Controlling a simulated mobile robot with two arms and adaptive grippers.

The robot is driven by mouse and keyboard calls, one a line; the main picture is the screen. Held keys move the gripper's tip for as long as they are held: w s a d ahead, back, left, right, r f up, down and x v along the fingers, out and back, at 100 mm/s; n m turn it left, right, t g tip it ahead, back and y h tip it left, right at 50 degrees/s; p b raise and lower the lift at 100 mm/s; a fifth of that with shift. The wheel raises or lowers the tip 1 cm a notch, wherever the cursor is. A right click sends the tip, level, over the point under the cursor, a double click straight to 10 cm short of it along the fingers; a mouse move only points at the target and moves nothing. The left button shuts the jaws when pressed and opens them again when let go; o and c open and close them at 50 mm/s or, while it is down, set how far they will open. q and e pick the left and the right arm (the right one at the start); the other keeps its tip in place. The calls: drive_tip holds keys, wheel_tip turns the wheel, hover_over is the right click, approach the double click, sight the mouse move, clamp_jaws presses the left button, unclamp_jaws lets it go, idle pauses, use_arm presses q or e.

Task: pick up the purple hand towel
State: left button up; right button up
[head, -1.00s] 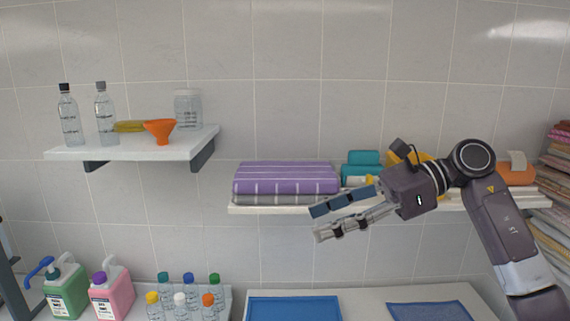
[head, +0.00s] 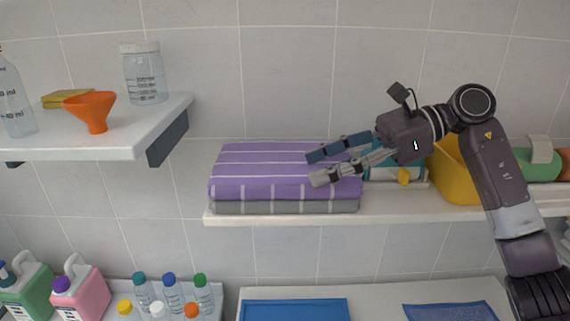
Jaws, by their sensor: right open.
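The purple hand towel (head: 262,172), with pale stripes, lies folded on top of a grey folded towel (head: 285,206) on the wall shelf (head: 400,205). My right gripper (head: 314,168) is open, its two fingers pointing left. In the picture its fingertips overlap the right part of the purple towel. I cannot tell whether they touch it. No towel is visibly held. My left gripper is not in view.
A yellow bin (head: 456,172) and teal items stand on the shelf right of the towels. A higher left shelf (head: 110,138) holds an orange funnel (head: 93,109), a jar (head: 145,73) and a bottle. Below are several small bottles, jugs and a blue tray (head: 295,309).

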sight(278, 178)
drive_tip(key=x, duration=0.7)
drive_tip(key=shift+s+a+r, duration=0.15)
drive_tip(key=shift+a+r, duration=0.05)
drive_tip(key=shift+a, duration=0.1)
drive_tip(key=shift+s+d, duration=0.1)
drive_tip(key=shift+c, duration=0.3)
drive_tip(key=shift+c, duration=1.2)
drive_tip(key=shift+r, duration=0.1)
clamp_jaws()
